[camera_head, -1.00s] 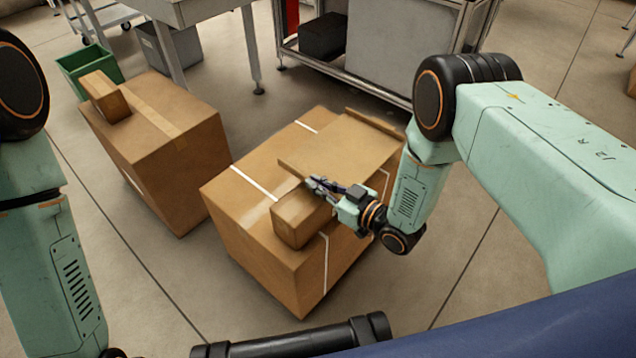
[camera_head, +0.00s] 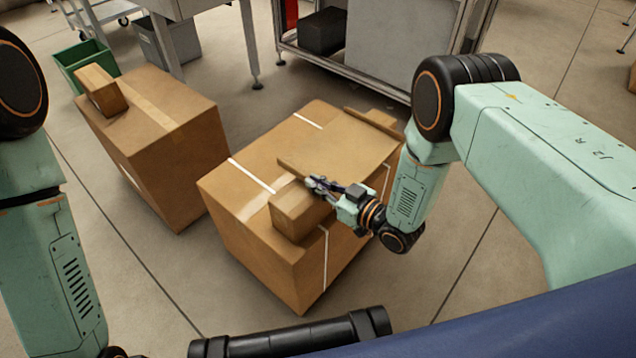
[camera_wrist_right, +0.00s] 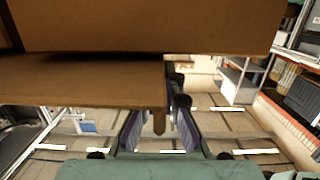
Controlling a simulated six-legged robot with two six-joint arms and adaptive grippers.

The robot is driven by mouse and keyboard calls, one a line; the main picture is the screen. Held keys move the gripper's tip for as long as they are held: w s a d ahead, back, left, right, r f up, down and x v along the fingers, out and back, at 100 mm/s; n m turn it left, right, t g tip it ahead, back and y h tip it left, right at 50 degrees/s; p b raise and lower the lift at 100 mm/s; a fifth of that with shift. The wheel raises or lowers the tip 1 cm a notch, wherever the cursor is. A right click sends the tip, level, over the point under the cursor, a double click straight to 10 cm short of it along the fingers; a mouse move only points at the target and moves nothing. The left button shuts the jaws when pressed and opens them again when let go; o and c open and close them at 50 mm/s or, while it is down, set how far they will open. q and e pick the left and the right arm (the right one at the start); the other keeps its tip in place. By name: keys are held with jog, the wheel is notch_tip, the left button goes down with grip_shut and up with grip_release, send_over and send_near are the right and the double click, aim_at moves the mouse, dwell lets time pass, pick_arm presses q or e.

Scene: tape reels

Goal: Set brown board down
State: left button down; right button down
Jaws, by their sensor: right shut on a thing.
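The brown board (camera_head: 345,148) is a thin flat panel above the top of the large middle carton (camera_head: 245,235); I cannot tell whether it touches the carton. My right gripper (camera_head: 322,187) is shut on the board's near edge, beside a small brown box (camera_head: 297,212) on the carton's near end. In the right wrist view, the board (camera_wrist_right: 80,85) reaches in between the fingers (camera_wrist_right: 160,125), below a larger brown surface. My left arm shows at the left edge of the head view, but its gripper is out of view.
A second carton (camera_head: 165,150) stands at the left with a small box (camera_head: 101,90) on top. A green bin (camera_head: 85,62) and grey tables (camera_head: 200,8) are behind. Another brown piece (camera_head: 375,121) lies at the middle carton's far edge. Open floor surrounds the cartons.

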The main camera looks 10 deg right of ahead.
jog(key=shift+f+b, duration=0.3)
jog(key=shift+f, duration=0.1)
jog(key=c, duration=1.4)
grip_release()
jog(key=shift+c, duration=0.2)
jog(key=shift+s+d, duration=0.1)
jog(key=v, duration=1.1)
jog(key=shift+s+d+r, duration=0.2)
jog(key=shift+s, duration=0.1)
